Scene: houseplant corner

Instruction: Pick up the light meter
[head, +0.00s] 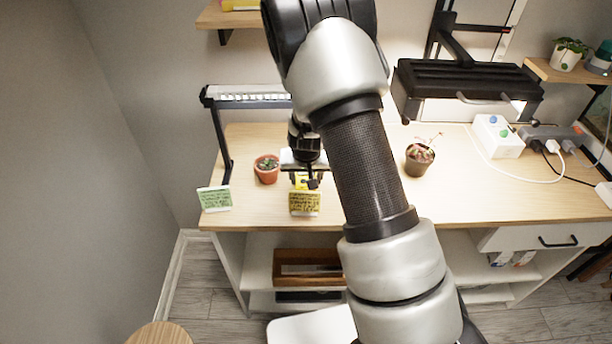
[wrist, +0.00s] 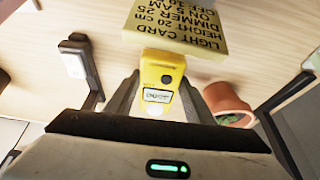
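The light meter is a small yellow device with a dark window and a pale label. In the head view the light meter (head: 301,179) shows partly under my gripper (head: 307,178), just behind a yellow note card. Its lower part is hidden there by the card. I cannot tell whether it touches the desk or is slightly raised.
The yellow light card (head: 305,204) stands right in front of the meter. A terracotta pot (head: 267,173) is close on the left, with a green card (head: 214,198) at the desk's left edge. A brown pot (head: 419,161) stands to the right. A lamp frame (head: 222,145) rises at left.

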